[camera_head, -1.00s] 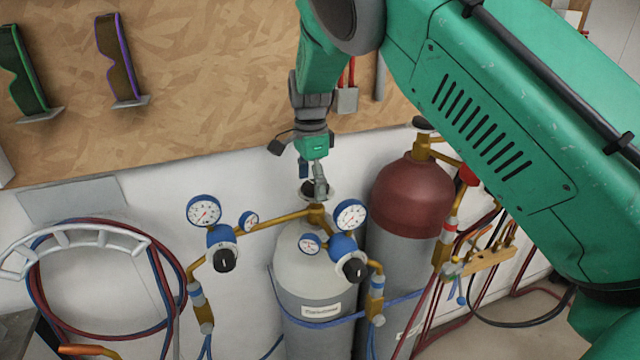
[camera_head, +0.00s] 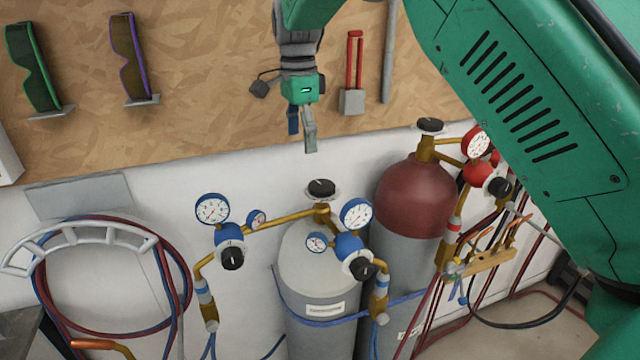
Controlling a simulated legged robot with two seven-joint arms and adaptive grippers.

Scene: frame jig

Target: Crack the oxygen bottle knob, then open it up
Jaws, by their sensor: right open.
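The oxygen bottle (camera_head: 312,262) is the grey cylinder with blue gauges and regulators, standing upright against the wall. Its black knob (camera_head: 321,189) sits on top of a brass valve and is fully visible. My right gripper (camera_head: 302,135) points down, open and empty, above and slightly left of the knob, clearly apart from it. My left gripper is not in view.
A red-topped bottle (camera_head: 413,195) with its own black knob (camera_head: 430,125) stands to the right. Blue gauges (camera_head: 212,209) and regulators flank the oxygen valve. Coiled hoses (camera_head: 45,290) hang at left. Safety glasses hang on the wooden board (camera_head: 215,70).

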